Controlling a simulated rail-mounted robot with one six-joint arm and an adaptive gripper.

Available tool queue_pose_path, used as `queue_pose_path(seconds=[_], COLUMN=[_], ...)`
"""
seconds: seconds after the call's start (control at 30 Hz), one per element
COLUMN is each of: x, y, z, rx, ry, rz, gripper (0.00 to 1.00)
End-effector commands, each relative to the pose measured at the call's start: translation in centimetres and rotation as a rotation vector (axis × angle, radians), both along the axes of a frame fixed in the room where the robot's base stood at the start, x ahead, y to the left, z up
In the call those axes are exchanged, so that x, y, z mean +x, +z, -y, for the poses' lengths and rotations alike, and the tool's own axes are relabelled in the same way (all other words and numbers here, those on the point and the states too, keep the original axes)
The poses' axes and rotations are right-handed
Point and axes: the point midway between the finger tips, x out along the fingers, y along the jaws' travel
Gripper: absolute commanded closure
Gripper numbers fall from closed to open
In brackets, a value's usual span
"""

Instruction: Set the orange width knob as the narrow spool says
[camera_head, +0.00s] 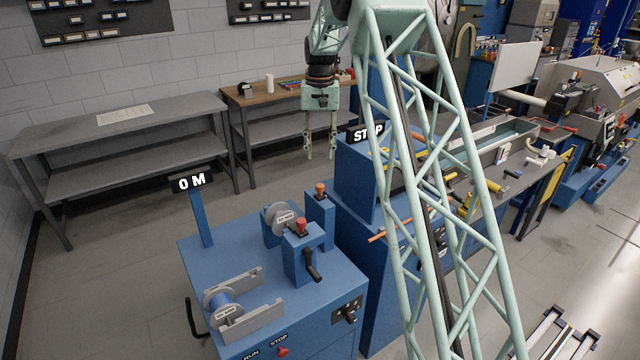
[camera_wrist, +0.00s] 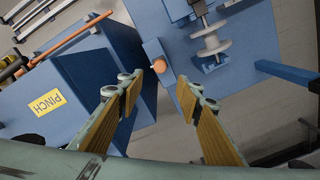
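The orange knob (camera_head: 320,187) sits on top of a small blue post at the back of the blue machine (camera_head: 225,250). It also shows in the wrist view (camera_wrist: 159,66), just beyond and between my fingertips. A labelled grey spool (camera_head: 271,221) stands behind the red-topped block. Another labelled spool with blue winding (camera_head: 226,297) sits in a grey cradle at the front left. The labels are too small to read surely, and I cannot tell which spool is the narrow one. My gripper (camera_head: 320,157) is open and empty, pointing down above the knob, with nothing between its fingers (camera_wrist: 160,90).
A blue block with a red knob (camera_head: 302,225) and black crank stands in front of the orange knob. A taller blue cabinet (camera_head: 355,180) with a STOP sign (camera_head: 366,133) rises close on the right. A 0 M sign (camera_head: 192,182) stands at the left.

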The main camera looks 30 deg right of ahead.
Motion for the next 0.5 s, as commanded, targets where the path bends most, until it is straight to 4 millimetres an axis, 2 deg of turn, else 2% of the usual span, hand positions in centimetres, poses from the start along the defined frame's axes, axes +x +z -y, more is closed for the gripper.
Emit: queue_pose_path(seconds=[0.27, 0.5], x=[-0.1, -0.1], y=[-1.8, -4.7], z=[0.0, 0.0], rx=[0.001, 0.0], ry=[0.0, 0.0], rz=[-0.002, -0.003], gripper=[0.67, 0.67])
